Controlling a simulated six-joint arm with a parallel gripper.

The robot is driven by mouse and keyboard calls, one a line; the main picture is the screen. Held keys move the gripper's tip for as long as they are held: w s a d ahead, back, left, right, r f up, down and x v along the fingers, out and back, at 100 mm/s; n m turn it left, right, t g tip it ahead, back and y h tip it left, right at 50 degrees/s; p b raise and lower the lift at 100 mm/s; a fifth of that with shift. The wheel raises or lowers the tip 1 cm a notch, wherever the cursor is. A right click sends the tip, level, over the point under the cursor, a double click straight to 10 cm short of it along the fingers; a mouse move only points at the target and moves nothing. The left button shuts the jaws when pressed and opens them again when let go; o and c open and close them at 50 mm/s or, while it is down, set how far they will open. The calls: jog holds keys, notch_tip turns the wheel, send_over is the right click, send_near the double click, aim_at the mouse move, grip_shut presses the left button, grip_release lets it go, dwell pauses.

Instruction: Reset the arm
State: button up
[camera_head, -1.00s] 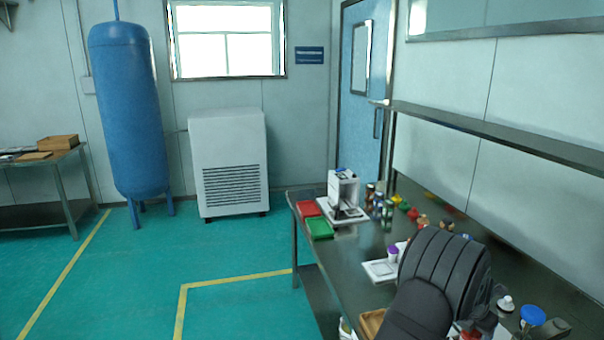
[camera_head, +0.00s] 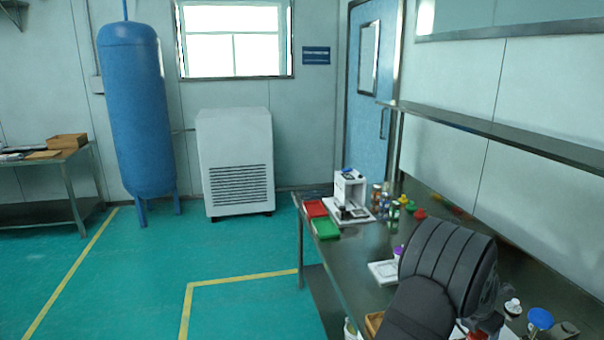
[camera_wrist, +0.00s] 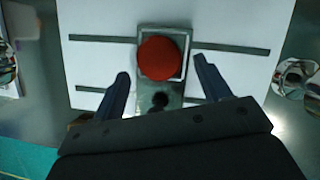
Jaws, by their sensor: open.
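My gripper (camera_wrist: 160,95) shows in the wrist view with its two fingers spread apart and nothing between them that it holds. Beyond and between the fingertips is a round red part (camera_wrist: 162,58) on a grey metal block, set on a white base (camera_wrist: 225,65) with dark strips. The fingers look apart from the red part. In the head view my dark arm covers the near part of the bench, and my gripper cannot be made out there.
The steel bench (camera_head: 370,240) holds a red tray (camera_head: 314,209), a green tray (camera_head: 325,228), a white device (camera_head: 349,190), several small jars, a white scale-like box (camera_head: 383,273) and a blue-topped item (camera_head: 540,319). A shelf (camera_head: 490,128) runs above it.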

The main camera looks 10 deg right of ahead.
jog(key=w+v, duration=0.1)
jog(key=v, duration=0.5)
jog(key=x, duration=0.7)
jog(key=s+x, duration=0.1)
jog(key=x, duration=0.3)
jog(key=shift+f, duration=0.45)
notch_tip(320, 180, up, 11)
jog(key=s+a+f, duration=0.2)
jog(key=a, duration=0.9)
jog(key=s+a+f, duration=0.1)
jog(key=s+a, duration=0.2)
jog(key=a, duration=0.7)
jog(key=f, duration=0.8)
jog(key=shift+a, duration=0.25)
jog(key=shift+f, duration=0.9)
jog(key=shift+o, duration=0.2)
